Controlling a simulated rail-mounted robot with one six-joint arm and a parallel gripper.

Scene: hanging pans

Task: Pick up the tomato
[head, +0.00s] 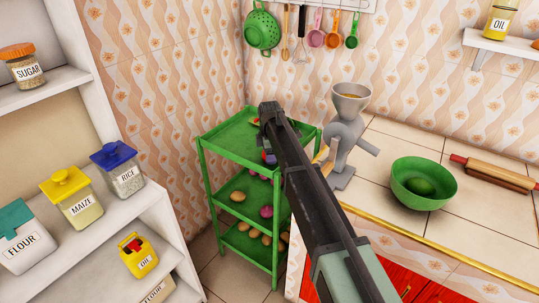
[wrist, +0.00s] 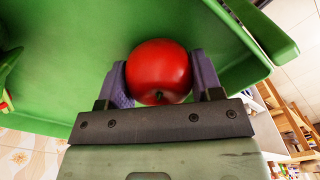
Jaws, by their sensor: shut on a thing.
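A round red tomato (wrist: 160,72) sits between the two purple-grey fingers of my gripper (wrist: 159,70) in the wrist view. The fingers touch it on both sides, so my gripper is shut on it. Behind it is the green surface of the trolley (wrist: 75,50). In the head view my arm reaches over the top shelf of the green trolley (head: 225,143). There my arm hides most of the gripper and the tomato. I cannot tell whether the tomato touches the shelf.
The trolley's raised rim (wrist: 262,28) is close on the right in the wrist view. Lower shelves hold potatoes (head: 238,196). To the right stand a grey grinder (head: 343,135) and a green bowl (head: 423,190) on the tiled counter. White shelves with jars stand left.

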